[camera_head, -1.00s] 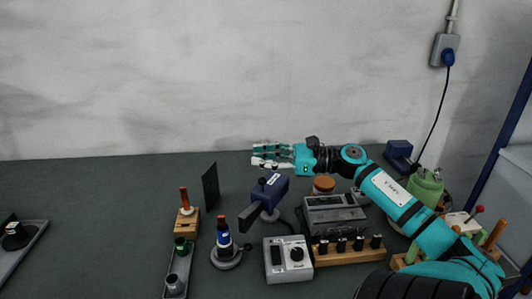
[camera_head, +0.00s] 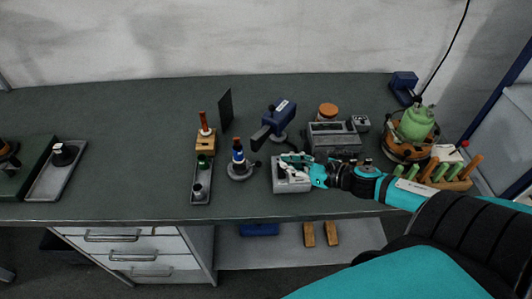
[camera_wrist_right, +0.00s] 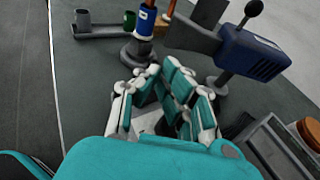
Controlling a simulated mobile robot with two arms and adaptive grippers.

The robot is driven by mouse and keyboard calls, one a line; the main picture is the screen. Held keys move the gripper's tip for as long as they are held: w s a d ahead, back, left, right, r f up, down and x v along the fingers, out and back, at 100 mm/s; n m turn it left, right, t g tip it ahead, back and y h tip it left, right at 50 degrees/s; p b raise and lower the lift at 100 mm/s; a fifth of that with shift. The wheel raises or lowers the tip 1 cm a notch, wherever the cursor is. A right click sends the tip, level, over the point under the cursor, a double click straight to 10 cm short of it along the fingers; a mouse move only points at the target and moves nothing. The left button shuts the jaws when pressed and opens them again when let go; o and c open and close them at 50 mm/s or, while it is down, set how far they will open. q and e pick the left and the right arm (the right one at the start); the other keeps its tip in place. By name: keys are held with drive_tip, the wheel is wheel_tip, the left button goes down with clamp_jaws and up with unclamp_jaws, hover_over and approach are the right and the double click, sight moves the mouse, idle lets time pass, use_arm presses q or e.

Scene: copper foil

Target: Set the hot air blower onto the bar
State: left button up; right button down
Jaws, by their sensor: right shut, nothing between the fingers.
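A blue device with a white label and a dark nozzle (camera_head: 279,116), which looks like the hot air blower, is on a small stand at the middle of the bench. It also shows at upper right in the wrist view (camera_wrist_right: 251,53). My left gripper is out of view.
A blue and white upright tool on a round base (camera_head: 239,160) is left of my right gripper. A dark upright plate (camera_head: 225,109) is behind. A grey instrument (camera_head: 334,138) and green-capped pot (camera_head: 416,124) are to the right. The bench's left-middle is clear.

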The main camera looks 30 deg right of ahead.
sight(259, 162)
drive_tip(key=x, duration=0.2)
drive_tip(key=p+x, duration=0.1)
drive_tip(key=x, duration=0.1)
drive_tip(key=r+p+x, duration=0.1)
drive_tip(key=x, duration=0.2)
drive_tip(key=shift+w+a, duration=0.1)
drive_tip(key=shift+w, duration=0.2)
drive_tip(key=shift+w+a+f, duration=0.1)
drive_tip(key=shift+w, duration=0.15)
drive_tip(key=shift+w+a+m+h+p, duration=0.3)
drive_tip(key=shift+w+a+m+h, duration=0.2)
drive_tip(key=shift+w+h, duration=0.1)
drive_tip(key=shift+w+a+m+t+h, duration=0.2)
drive_tip(key=shift+w+m+t+h, duration=0.1)
drive_tip(key=shift+h, duration=0.2)
drive_tip(key=shift+d, duration=0.15)
